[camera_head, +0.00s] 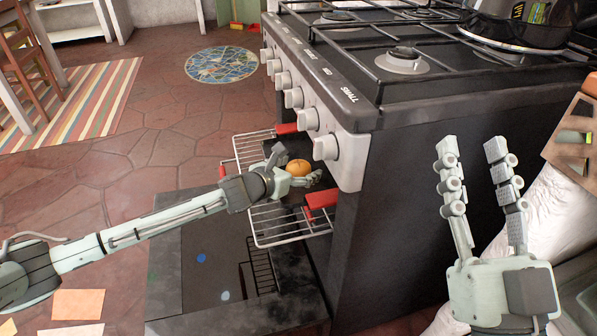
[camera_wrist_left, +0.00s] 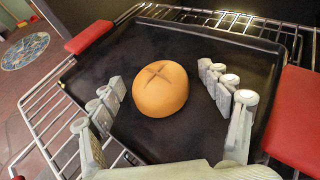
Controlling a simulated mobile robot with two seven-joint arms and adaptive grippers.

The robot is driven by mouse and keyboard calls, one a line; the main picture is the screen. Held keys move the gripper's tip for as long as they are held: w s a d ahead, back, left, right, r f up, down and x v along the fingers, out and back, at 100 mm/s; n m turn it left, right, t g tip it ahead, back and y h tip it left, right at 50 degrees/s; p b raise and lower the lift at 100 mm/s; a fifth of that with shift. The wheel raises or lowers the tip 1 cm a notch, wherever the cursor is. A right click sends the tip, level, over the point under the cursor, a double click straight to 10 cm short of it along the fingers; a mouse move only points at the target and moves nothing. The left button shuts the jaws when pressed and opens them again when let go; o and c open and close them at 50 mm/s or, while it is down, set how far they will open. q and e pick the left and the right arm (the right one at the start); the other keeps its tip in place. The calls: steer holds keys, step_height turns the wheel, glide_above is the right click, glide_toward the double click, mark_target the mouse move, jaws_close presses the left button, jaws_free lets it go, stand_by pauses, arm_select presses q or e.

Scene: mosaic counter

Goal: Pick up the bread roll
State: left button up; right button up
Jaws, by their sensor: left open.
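The bread roll (camera_head: 298,167) is round and orange-brown, and it sits at the oven opening in the head view. In the left wrist view the bread roll (camera_wrist_left: 160,88) has a cross cut on top and rests on a black baking tray (camera_wrist_left: 205,45). My left gripper (camera_head: 300,178) reaches in at the roll. My right gripper (camera_head: 472,145) is open and empty, fingers up, right of the stove.
The tray lies on a wire oven rack (camera_head: 283,228) that sticks out of the stove (camera_head: 400,170). Red grips (camera_head: 321,198) flank the rack; one also shows in the left wrist view (camera_wrist_left: 296,120). The open oven door (camera_head: 220,285) lies below. A pot (camera_head: 520,18) stands on the hob.

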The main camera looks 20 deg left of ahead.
arm_select(q)
steer(key=c, duration=1.3)
steer(key=shift+o, duration=0.2)
steer(key=shift+r, duration=0.1)
